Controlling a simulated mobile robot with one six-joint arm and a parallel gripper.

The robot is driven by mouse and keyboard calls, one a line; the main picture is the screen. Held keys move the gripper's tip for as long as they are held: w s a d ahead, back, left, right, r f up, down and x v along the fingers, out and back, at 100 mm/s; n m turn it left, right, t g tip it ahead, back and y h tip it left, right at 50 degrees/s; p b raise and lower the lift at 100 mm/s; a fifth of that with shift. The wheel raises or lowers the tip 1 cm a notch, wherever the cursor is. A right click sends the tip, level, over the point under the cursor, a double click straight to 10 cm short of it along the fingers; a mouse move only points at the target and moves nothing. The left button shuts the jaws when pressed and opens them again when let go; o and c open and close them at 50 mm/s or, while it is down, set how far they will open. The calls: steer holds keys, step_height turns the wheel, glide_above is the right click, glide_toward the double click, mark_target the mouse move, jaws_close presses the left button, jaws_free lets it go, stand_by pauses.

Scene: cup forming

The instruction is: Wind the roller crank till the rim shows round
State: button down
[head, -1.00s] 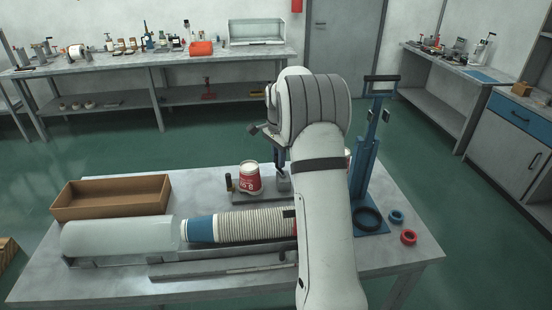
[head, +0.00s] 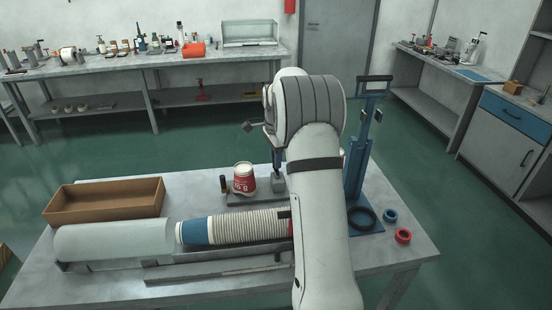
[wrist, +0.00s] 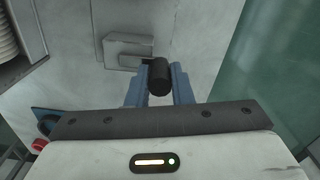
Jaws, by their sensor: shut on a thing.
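A red and white paper cup (head: 244,180) sits on the rim roller's grey base (head: 240,201), left of my gripper (head: 278,165). Its upper edge is pale, but the rim's shape is too small to judge. A grey block (head: 278,185) stands on the base right of the cup. In the wrist view, my gripper's blue fingers (wrist: 166,84) are shut on a black crank knob (wrist: 159,76). The grey block (wrist: 127,50) shows just beyond the knob. My arm hides part of the area to the right in the head view.
A row of stacked cups (head: 248,226) and a clear tube (head: 115,240) lie along the front. A cardboard tray (head: 105,202) is at left.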

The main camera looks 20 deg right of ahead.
steer(key=c, duration=1.3)
jaws_free()
steer(key=shift+r, duration=0.15)
step_height(320, 180, up, 8)
steer(key=shift+f+b, duration=0.2)
steer(key=shift+b, duration=0.25)
